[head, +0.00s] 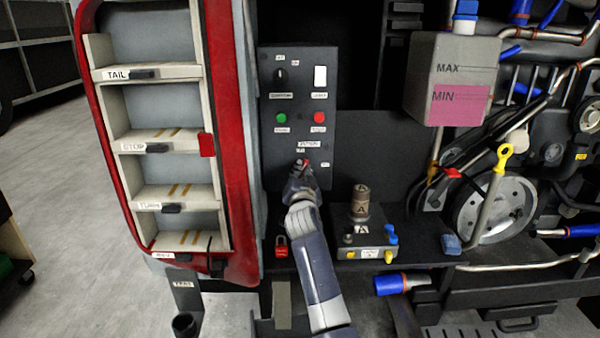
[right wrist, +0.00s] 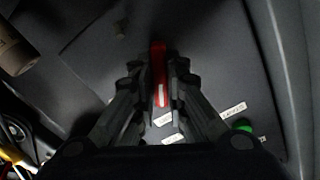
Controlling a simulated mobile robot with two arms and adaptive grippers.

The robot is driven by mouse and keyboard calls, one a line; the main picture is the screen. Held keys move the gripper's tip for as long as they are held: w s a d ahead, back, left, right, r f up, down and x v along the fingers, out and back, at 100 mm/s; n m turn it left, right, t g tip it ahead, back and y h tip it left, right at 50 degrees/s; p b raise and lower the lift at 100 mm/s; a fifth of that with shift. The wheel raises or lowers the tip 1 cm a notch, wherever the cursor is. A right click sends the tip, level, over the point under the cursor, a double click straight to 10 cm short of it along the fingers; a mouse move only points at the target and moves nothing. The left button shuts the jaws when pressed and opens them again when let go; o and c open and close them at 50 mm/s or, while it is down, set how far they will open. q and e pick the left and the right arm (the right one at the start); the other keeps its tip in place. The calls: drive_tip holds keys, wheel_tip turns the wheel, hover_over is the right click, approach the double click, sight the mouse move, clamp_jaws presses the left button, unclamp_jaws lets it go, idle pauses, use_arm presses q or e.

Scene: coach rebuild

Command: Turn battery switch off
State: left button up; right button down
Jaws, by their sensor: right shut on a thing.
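The battery switch is a red handle on the lower part of the dark control panel (head: 320,85). In the head view only a bit of the red handle (head: 306,163) shows above my gripper. My right gripper (head: 302,172) is at the panel, shut on this handle. In the right wrist view the red handle (right wrist: 158,70) stands between the two fingers of the right gripper (right wrist: 159,75), with a light stripe along it. The small labels around the switch are too small to read surely. My left gripper is not in view.
Above on the panel are a green button (head: 281,118), a red button (head: 319,118) and a black knob (head: 280,75). A grey box with valves (head: 362,240) stands right of my arm. A red-framed lamp rack (head: 240,150) borders the left.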

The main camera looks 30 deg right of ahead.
drive_tip(key=shift+m+b, duration=1)
drive_tip(key=shift+m, duration=0.5)
drive_tip(key=m, duration=0.2)
drive_tip(key=shift+m+b, duration=0.3)
drive_tip(key=shift+b, duration=0.1)
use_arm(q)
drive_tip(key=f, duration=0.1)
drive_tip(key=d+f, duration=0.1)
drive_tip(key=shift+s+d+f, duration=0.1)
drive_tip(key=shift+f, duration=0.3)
use_arm(e)
drive_tip(key=shift+m, duration=0.3)
drive_tip(key=shift+m, duration=0.5)
drive_tip(key=m, duration=0.3)
drive_tip(key=shift+r+p, duration=0.2)
drive_tip(key=shift+p, duration=0.1)
drive_tip(key=shift+f+m, duration=0.1)
drive_tip(key=shift+m, duration=0.8)
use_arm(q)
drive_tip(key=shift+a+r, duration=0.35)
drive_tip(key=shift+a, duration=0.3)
use_arm(e)
drive_tip(key=c, duration=1.4)
unclamp_jaws()
drive_tip(key=shift+c, duration=0.2)
